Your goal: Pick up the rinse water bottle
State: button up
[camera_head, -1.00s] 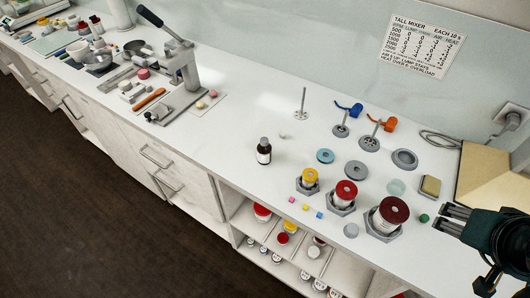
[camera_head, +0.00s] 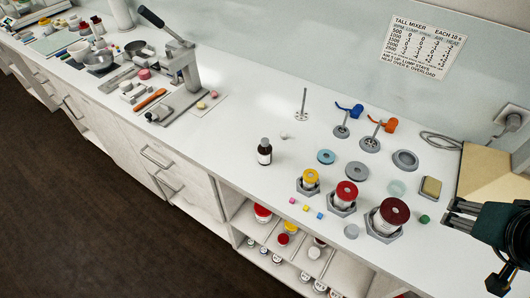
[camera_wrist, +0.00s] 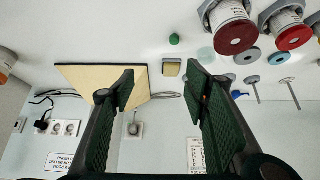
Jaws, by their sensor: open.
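A small dark bottle (camera_head: 264,152) with a grey cap and a pale label stands upright near the middle of the white counter in the head view. It is the only bottle I make out there; its label is too small to read. My gripper (camera_head: 451,213) is at the right side of the head view, far to the right of the bottle, with the jars between. In the wrist view my gripper (camera_wrist: 161,88) has its two green-padded fingers wide apart with nothing between them. I cannot see the bottle in the wrist view.
Jars with yellow (camera_head: 310,176), red (camera_head: 347,190) and dark red (camera_head: 394,211) lids stand in hexagonal holders right of the bottle. A thin upright rod (camera_head: 304,101) stands behind it. A lever press (camera_head: 178,60) is at left. Bare counter lies left of the bottle.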

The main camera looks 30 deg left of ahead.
jog(key=w+a+r+n+g+p, duration=0.1)
jog(key=w+a+r+p, duration=0.15)
jog(key=a, duration=0.25)
jog(key=w+a+r+n+g+y+p, duration=0.1)
jog(key=w+a+r+n+p, duration=0.15)
jog(key=a, duration=0.25)
jog(key=w+a+r+n+g+p, duration=0.1)
jog(key=w+a+r+p, duration=0.15)
jog(key=a, duration=0.25)
jog(key=n+g+h+p, duration=0.1)
jog(key=n+g+p, duration=0.3)
jog(key=n+p, duration=0.65)
send_over(265, 140)
jog(key=p, duration=0.2)
notch_tip(265, 140, down, 5)
jog(key=m, duration=0.2)
notch_tip(265, 140, down, 9)
jog(key=shift+r, duration=0.15)
jog(key=shift+f, duration=0.5)
jog(key=shift+f, duration=0.1)
jog(key=shift+f, duration=1.2)
